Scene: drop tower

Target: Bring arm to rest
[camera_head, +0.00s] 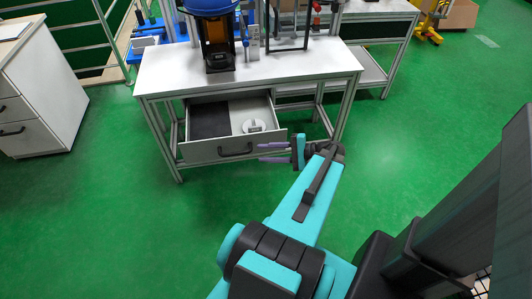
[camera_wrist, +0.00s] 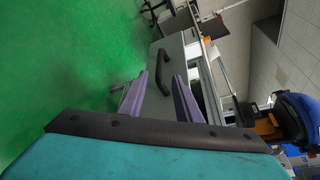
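My gripper (camera_head: 273,152) is in front of the right part of an open drawer (camera_head: 210,152) under the white workbench. Its two purple fingers are apart with nothing between them. In the wrist view my gripper (camera_wrist: 156,98) also shows open, with the drawer's dark handle (camera_wrist: 163,68) beyond the fingers. The drawer holds a dark flat insert on the left and a small round white item (camera_head: 254,126) on the right. My arm reaches forward from the lower part of the head view.
The workbench (camera_head: 310,66) carries a dark apparatus with a blue top (camera_head: 218,40). A white drawer cabinet (camera_head: 40,95) stands at the left, and another table (camera_head: 375,35) at the back right. The green floor right of the workbench is clear.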

